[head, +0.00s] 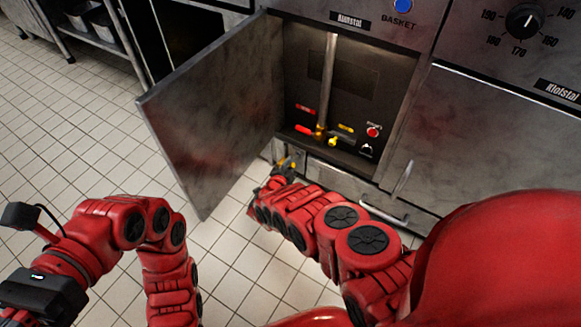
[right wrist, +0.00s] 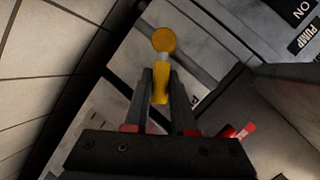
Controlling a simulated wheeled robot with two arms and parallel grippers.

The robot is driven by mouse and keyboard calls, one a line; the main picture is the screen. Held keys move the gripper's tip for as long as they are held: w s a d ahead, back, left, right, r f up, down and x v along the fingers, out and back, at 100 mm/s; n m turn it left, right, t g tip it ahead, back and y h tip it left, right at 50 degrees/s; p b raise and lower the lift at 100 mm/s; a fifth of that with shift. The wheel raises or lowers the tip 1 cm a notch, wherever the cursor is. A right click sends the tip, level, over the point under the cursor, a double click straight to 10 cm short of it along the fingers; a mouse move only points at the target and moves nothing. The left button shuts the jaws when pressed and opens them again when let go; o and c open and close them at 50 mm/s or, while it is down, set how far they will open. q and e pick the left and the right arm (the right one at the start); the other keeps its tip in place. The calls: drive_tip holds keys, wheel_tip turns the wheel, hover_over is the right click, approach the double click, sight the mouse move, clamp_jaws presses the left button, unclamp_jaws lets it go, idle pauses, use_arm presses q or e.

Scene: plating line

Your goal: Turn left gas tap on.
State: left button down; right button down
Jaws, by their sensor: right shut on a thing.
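A small yellow tap handle (right wrist: 160,84) with a round yellow end (right wrist: 164,40) sits between the two fingers of my right gripper (right wrist: 161,90) in the right wrist view. The gripper is shut on it. In the head view my right gripper (head: 284,170) is at the lower left of the open cabinet, just below its sill, with a bit of yellow showing beside it. The handle's valve and pipe are mostly hidden by the gripper there. My left arm is at the lower left, and its gripper is out of the picture.
The open cabinet door (head: 212,115) stands left of my right gripper. Inside the cabinet are a vertical pipe (head: 328,80), a red lever (head: 304,129), a yellow lever (head: 333,141) and a red button (head: 373,132). A closed door (head: 480,140) is at right. Tiled floor at left is free.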

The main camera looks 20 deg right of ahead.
drive_tip(key=shift+r, duration=0.1)
idle(0.3)
drive_tip(key=c, duration=0.8)
unclamp_jaws()
drive_tip(key=shift+o, duration=0.2)
